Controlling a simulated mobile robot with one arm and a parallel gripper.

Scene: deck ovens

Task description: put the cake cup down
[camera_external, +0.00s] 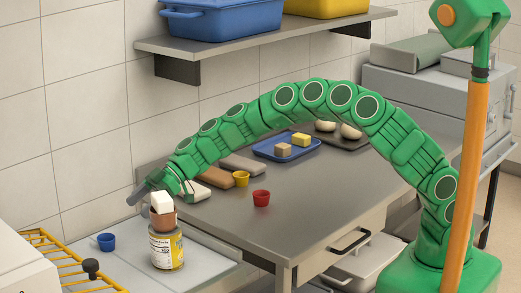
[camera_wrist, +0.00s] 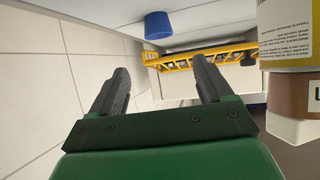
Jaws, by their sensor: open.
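A brown cup (camera_external: 162,219) with a white block (camera_external: 161,201) on top rests on a yellow-and-white labelled can (camera_external: 166,249), at the counter's left part. I cannot tell for certain that this is the cake cup. In the wrist view the can (camera_wrist: 290,40) is at the upper right, with the brown cup (camera_wrist: 297,92) and white block (camera_wrist: 300,128) below it, in an upside-down view. My gripper (camera_external: 142,193) is beside the white block at the arm's end. In the wrist view my gripper (camera_wrist: 160,75) has its fingers apart, with nothing between them.
A blue cup (camera_external: 106,242) and yellow rack (camera_external: 60,255) are left of the can. A yellow cup (camera_external: 241,178), red cup (camera_external: 261,198) and long loaf-like pieces (camera_external: 213,176) lie on the grey counter. A blue tray (camera_external: 268,150) stands farther back. The counter's front right is clear.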

